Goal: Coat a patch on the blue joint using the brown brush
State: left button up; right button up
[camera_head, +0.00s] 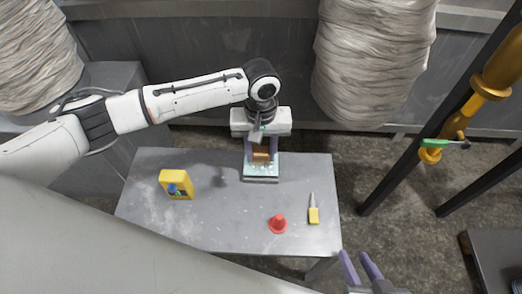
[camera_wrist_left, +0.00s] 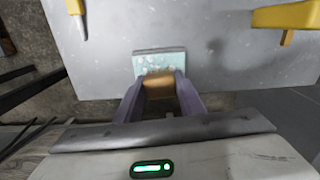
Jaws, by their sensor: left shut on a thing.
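My left gripper (camera_head: 261,147) points down over the back of the table. It is shut on the brown brush (camera_head: 261,156), which also shows between the fingers in the left wrist view (camera_wrist_left: 158,80). The brush is over a small tray with a pale blue, speckled surface (camera_head: 261,172), also seen in the left wrist view (camera_wrist_left: 160,62). Whether the brush touches the tray is unclear. Yellow pipework (camera_head: 484,94) stands at the right; I cannot make out a blue joint on it. My right gripper (camera_head: 358,257) is open and empty at the bottom edge.
The grey table (camera_head: 225,227) also holds a yellow box (camera_head: 177,184), a red cone (camera_head: 278,224) and a yellow-handled tool (camera_head: 313,214). A green-handled thing (camera_head: 445,143) is at the pipework. Dark posts (camera_head: 412,147) stand right of the table. Wrapped columns (camera_head: 372,60) are behind.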

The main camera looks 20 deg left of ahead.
aim_at(261, 151)
pick_arm(q)
jog(key=shift+f, duration=1.1)
pick_arm(e)
jog(key=shift+f, duration=0.1)
dwell(1.0)
